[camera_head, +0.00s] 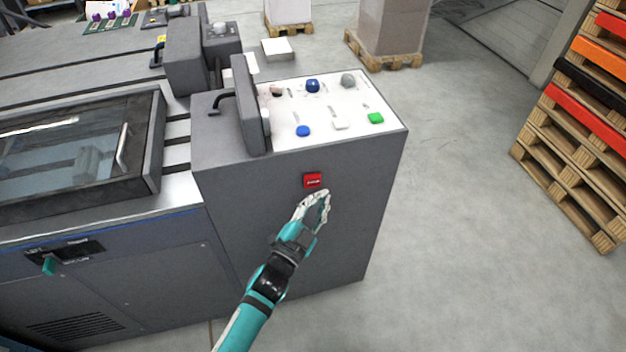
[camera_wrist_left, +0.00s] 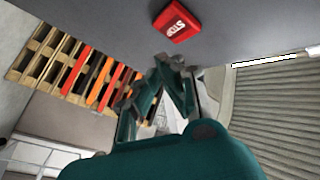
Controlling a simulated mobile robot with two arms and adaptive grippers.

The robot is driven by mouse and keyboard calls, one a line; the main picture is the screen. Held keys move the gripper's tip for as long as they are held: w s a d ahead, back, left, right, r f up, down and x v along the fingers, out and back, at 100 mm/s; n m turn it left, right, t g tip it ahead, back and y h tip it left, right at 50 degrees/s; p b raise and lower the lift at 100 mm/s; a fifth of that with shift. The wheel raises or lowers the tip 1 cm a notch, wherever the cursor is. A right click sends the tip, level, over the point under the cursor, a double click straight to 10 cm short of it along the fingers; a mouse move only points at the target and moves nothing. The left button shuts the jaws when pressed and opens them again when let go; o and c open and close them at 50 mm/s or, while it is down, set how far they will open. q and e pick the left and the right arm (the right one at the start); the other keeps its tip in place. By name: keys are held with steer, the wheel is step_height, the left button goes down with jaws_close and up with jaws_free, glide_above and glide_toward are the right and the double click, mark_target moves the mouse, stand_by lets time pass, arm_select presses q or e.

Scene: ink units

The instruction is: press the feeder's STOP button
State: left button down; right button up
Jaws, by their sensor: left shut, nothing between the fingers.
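The red STOP button (camera_head: 313,181) sits on the grey front face of the feeder (camera_head: 350,200), below its control panel. It also shows in the left wrist view as a red block (camera_wrist_left: 177,20) with white STOP lettering. My left gripper (camera_head: 324,196) is shut and empty, just below the button in the head view. In the left wrist view its fingertips (camera_wrist_left: 168,62) are near the button with a visible gap. I cannot tell the exact distance to the face. My right gripper is not in view.
The white panel (camera_head: 330,100) on top carries blue, green, white and grey controls. A windowed cover (camera_head: 80,150) with a handle is at the left. Wooden pallets (camera_head: 570,180) stand at the far right. The floor (camera_head: 460,230) right of the feeder is clear.

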arm_select(q)
steer(key=shift+s+d, duration=0.25)
steer(key=shift+s, duration=0.45)
steer(key=shift+s+d, duration=0.25)
steer(key=shift+s, duration=0.45)
